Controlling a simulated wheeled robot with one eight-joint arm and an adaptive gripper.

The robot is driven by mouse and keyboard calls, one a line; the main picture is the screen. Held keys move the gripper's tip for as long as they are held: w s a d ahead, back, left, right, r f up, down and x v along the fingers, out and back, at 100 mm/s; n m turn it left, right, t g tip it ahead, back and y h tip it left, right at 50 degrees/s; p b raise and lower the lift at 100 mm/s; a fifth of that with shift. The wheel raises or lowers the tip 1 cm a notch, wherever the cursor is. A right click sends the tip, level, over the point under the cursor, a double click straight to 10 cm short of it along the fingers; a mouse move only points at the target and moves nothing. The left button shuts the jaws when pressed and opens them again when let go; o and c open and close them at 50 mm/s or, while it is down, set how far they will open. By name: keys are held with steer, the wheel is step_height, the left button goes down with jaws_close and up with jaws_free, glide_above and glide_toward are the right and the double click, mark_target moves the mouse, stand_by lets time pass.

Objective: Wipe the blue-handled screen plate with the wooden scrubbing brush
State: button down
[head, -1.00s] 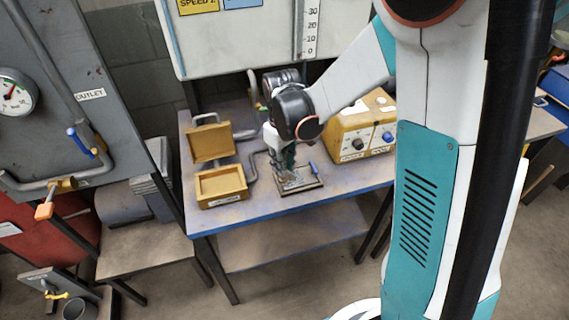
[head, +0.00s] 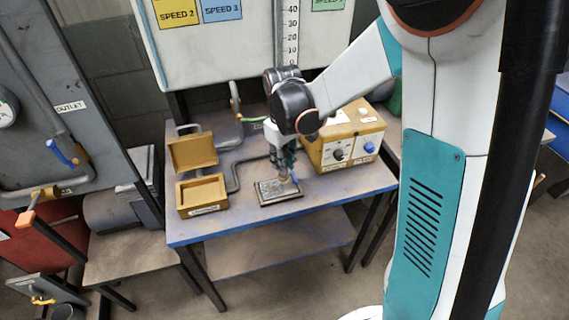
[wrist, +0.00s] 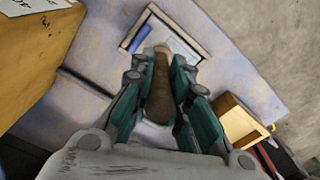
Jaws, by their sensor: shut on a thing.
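The screen plate (head: 266,200) lies flat on the blue-edged workbench, a framed panel with a grey surface. It also shows at the top of the wrist view (wrist: 204,48), with its blue handle (wrist: 180,46) lying across it. My gripper (head: 285,172) is over the right part of the plate, pointing down. In the wrist view my gripper (wrist: 163,75) is shut on the wooden scrubbing brush (wrist: 160,98), a brown rod between the two fingers. The brush's far end overlaps the plate in that view. Whether it touches the plate is hidden.
An open yellow box (head: 202,193) with a raised lid stands left of the plate. A yellow control unit with knobs (head: 345,140) stands close on the right. A grey pipe (head: 234,170) runs behind. The bench front (head: 240,225) is clear.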

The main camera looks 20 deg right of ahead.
mark_target(284, 149)
steer(key=shift+w+d+r, duration=0.1)
steer(key=shift+r, duration=0.5)
steer(key=shift+r+p, duration=1.5)
steer(key=shift+r, duration=0.4)
